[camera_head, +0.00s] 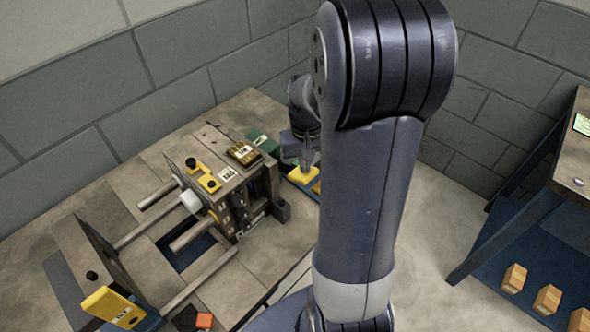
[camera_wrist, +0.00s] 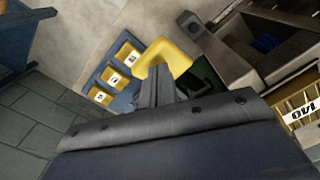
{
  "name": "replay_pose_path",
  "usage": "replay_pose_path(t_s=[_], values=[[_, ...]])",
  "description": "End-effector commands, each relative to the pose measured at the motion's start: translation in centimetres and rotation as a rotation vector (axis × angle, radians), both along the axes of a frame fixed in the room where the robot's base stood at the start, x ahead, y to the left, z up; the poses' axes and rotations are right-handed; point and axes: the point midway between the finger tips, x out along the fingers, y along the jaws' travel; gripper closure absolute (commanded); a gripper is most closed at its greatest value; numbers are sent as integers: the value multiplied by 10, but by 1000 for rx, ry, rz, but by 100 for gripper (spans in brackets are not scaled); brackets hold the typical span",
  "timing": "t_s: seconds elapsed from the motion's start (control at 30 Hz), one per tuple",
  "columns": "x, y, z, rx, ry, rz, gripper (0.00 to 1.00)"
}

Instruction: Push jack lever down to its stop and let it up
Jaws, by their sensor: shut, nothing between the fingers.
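A yellow lever (camera_head: 304,175) lies at the right edge of the bench, just under my gripper (camera_head: 306,163). In the wrist view the yellow lever (camera_wrist: 168,52) is a broad, bent yellow piece at the tips of my gripper (camera_wrist: 158,72). My gripper is shut with nothing between its fingers. It points down at the lever; I cannot tell whether it touches. My arm hides part of the lever's right side in the head view. A second yellow handle (camera_head: 108,303) stands at the bench's lower left; which one is the jack lever is not marked.
A mould with plates and rods (camera_head: 225,195) fills the middle of the bench, close left of my gripper. A green block (camera_head: 262,142) and a box of brass pieces (camera_head: 243,153) lie behind it. A blue shelf (camera_head: 480,275) with several wooden blocks stands right, across open floor.

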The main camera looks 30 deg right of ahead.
Motion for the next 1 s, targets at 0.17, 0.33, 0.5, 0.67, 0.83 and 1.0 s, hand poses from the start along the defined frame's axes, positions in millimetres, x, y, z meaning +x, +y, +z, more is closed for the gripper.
replay_pose_path(t_s=[0.17, 0.33, 0.5, 0.67, 0.83, 1.0], values=[[-1, 0, -14, 0, 1, 0, 100], [-1, 0, -25, 1, 1, 0, 100], [-2, 0, -35, 1, 1, 0, 100], [-2, 0, -45, 1, 0, 0, 100], [-2, -1, -55, 1, 0, 0, 100], [-2, -1, -65, 1, 0, 0, 100]])
